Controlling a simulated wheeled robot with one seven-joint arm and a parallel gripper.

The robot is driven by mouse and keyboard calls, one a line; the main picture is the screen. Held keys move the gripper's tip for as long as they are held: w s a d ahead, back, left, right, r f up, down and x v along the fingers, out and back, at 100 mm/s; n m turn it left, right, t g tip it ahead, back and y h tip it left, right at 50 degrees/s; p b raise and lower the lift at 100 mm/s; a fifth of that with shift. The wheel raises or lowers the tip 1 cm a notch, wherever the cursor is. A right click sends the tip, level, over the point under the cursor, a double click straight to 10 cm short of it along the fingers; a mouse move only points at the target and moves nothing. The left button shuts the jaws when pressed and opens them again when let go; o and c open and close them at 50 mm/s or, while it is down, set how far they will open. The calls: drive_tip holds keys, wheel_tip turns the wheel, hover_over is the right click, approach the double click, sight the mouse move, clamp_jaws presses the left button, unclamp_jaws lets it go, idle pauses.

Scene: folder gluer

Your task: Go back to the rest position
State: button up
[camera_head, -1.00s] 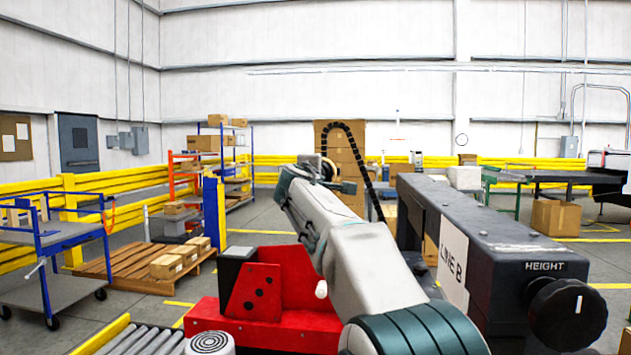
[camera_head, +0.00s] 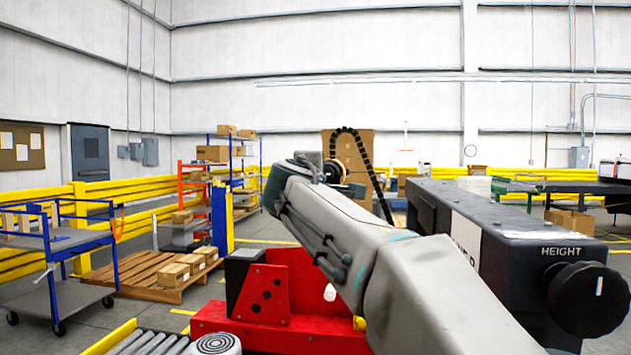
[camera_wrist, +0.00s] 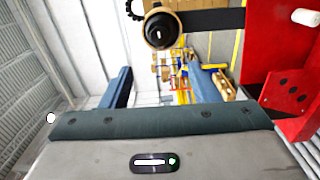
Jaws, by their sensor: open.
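My gripper (camera_wrist: 163,84) shows in the wrist view as two dark blue fingers standing well apart, with nothing between them. Its grey body fills the lower part of that view. In the head view my arm reaches from the bottom right to the middle, and its far end is beside a round brass-coloured spool; the fingers cannot be made out there. In the wrist view the spool (camera_wrist: 161,29) is beyond the fingers, near the top. A red machine guard (camera_head: 268,297) is left of my arm, and it is at the right in the wrist view (camera_wrist: 293,85).
A black beam (camera_head: 490,215) with a height knob (camera_head: 588,299) is close on the right. A roller conveyor (camera_head: 160,343) is at the lower left. A blue cart (camera_head: 75,238), a pallet (camera_head: 140,270) with boxes and a shelf rack (camera_head: 262,160) stand beyond, with open floor between.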

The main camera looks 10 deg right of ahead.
drive_tip(key=s+d+f+m+g+y+p, duration=0.1)
drive_tip(key=s+d+f+m+g+p, duration=0.25)
drive_tip(key=s+f, duration=0.4)
drive_tip(key=s+d+f+m+g+y+p, duration=0.1)
drive_tip(key=s+d+f+m+g+p, duration=0.3)
drive_tip(key=f, duration=0.6)
drive_tip(key=s+a+f+m+g+y+p, duration=0.1)
drive_tip(key=s+f+m+g+p, duration=0.1)
drive_tip(key=s+f, duration=0.5)
drive_tip(key=s+a+f+m+g+y+p, duration=0.2)
drive_tip(key=s+f+m+g, duration=0.3)
drive_tip(key=s, duration=1)
wheel_tip(320, 180, down, 3)
drive_tip(key=shift+y, duration=0.3)
